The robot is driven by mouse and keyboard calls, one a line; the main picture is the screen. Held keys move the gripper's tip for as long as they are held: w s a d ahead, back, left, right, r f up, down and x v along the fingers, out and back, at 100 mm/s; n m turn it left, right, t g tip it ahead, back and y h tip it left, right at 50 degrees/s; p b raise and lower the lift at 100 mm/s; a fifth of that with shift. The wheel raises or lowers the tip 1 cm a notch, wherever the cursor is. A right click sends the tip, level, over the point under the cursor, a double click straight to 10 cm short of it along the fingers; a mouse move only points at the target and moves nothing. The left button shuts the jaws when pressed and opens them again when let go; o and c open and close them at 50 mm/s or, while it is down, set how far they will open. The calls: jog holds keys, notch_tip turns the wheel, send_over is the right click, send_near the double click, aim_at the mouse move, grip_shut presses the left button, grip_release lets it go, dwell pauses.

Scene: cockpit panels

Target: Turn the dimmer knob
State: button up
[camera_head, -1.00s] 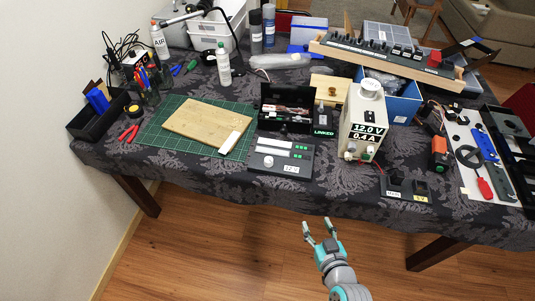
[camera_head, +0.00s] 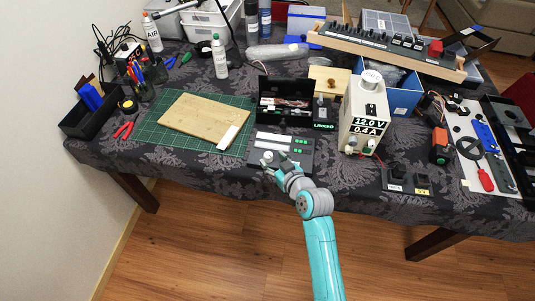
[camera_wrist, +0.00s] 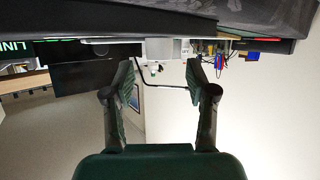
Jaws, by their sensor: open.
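A dark control panel (camera_head: 302,150) lies flat near the table's front edge in the head view, with pale slider strips and green lights. A small round white knob (camera_head: 267,157) sits at its front left; I take this as the dimmer knob. My gripper (camera_head: 275,167) is open and empty at the panel's front edge, very close to the knob. Contact cannot be told. My fingers and wrist hide the panel's front and its display.
A white power supply (camera_head: 362,118) stands to the right. A green cutting mat (camera_head: 150,137) with a wooden board (camera_head: 203,116) lies to the left. Cloth right of the panel is mostly clear.

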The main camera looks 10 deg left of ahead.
aim_at(268, 156)
jog(key=shift+x, duration=2.35)
grip_shut()
jog(key=shift+m+t+h, duration=0.3)
jog(key=shift+m+h, duration=0.1)
jog(key=shift+m+t+h, duration=0.7)
jog(key=shift+m+h, duration=0.9)
jog(key=shift+h, duration=0.1)
jog(key=shift+d+m+h, duration=0.1)
jog(key=shift+m+h, duration=2.2)
jog(key=shift+h, duration=0.3)
jog(key=shift+m+h, duration=0.3)
